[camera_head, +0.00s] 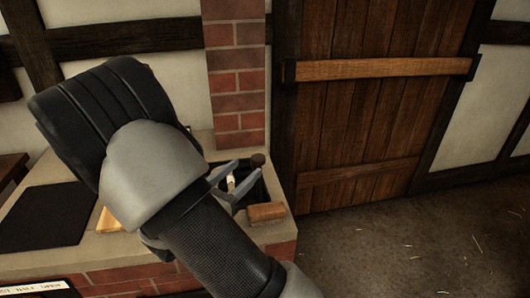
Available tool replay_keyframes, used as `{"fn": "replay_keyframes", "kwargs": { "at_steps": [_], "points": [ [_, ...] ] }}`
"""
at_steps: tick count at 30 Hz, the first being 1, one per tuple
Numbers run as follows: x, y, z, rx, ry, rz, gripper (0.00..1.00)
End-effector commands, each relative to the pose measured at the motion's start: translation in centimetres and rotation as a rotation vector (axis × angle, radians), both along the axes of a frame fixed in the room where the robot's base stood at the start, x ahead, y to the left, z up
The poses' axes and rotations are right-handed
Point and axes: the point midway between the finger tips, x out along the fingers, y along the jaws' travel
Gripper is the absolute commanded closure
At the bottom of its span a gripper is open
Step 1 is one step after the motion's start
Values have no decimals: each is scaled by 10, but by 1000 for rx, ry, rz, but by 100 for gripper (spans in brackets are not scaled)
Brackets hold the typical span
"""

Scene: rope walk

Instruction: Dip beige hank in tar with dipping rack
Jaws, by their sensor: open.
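My gripper (240,184) shows past my forearm, its two grey fingers spread apart over a dark, square-edged opening (258,194) in the brick-and-stone counter. A small pale piece (231,183) shows between the fingers; I cannot tell whether it is the beige hank. A round dark brown knob (258,159) stands at the opening's back edge, and a brown wooden block (267,211) lies at its front edge. I cannot tell whether these belong to the dipping rack. The tar's surface is not clear. My arm hides much of the counter left of the opening.
A black flat plate (45,217) lies on the counter (100,248) at left. A yellowish wooden piece (108,220) is partly hidden by my arm. A brick pillar (237,90) rises behind the opening. A barred wooden door (375,110) and open floor (410,245) are at right.

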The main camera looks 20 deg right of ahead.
Motion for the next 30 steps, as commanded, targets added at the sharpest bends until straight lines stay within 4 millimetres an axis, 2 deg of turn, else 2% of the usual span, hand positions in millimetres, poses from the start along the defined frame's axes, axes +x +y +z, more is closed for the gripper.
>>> {"fn": "replay_keyframes", "kwargs": {
  "at_steps": [1, 9, 15, 21, 29, 30],
  "points": [
    [6, -11, -1, 1, -1, -5, 49],
    [38, -60, -1, 1, -1, -5, 49],
    [56, -86, -1, 2, 0, -3, 49],
    [64, -97, 0, 2, 0, -1, 49],
    [64, -98, 0, 2, 0, -1, 49],
    [64, -98, 0, 2, 0, -1, 53]
  ]
}}
